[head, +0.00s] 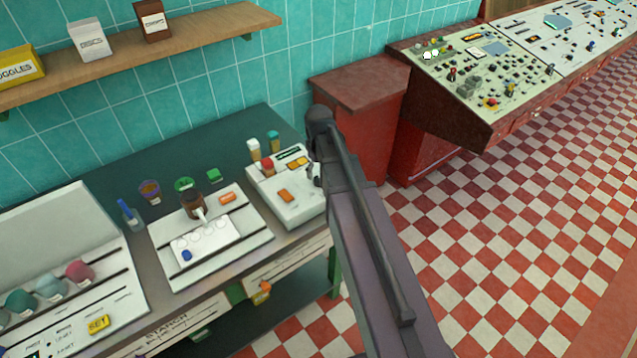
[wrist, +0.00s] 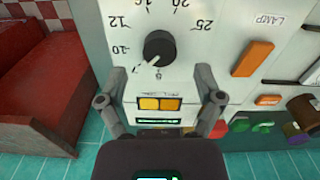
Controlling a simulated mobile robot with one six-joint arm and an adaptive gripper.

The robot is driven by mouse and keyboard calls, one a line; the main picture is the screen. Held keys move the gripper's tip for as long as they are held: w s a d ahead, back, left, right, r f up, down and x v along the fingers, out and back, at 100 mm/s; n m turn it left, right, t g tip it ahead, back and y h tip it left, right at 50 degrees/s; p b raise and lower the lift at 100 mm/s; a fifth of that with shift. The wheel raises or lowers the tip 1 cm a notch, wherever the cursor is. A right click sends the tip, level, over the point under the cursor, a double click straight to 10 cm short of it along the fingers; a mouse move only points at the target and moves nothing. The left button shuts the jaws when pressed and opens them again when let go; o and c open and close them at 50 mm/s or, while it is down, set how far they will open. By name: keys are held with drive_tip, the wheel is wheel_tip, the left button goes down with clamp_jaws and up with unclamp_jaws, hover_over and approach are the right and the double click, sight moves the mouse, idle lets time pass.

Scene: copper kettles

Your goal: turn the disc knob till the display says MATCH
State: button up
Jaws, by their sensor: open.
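The disc knob (wrist: 159,47) is black and round, on a white panel (wrist: 215,40) with a number scale around it. Its pale pointer mark faces down, near the 8. My gripper (wrist: 160,76) is open, with one finger to the lower left and one to the lower right of the knob; nothing is between them. Whether a finger touches the panel I cannot tell. Two yellow windows (wrist: 159,103) and a dark strip with green light (wrist: 159,122) show between the fingers; I cannot read any text there. In the head view my arm hides the knob, on the white console (head: 292,205).
An orange rocker (wrist: 252,58) and a small orange part (wrist: 268,100) are right of the knob. A red cabinet (head: 362,95) stands right.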

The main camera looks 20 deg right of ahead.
sight(319, 179)
drive_tip(key=shift+f+b, duration=1.4)
drive_tip(key=shift+f, duration=0.3)
drive_tip(key=c, duration=1.2)
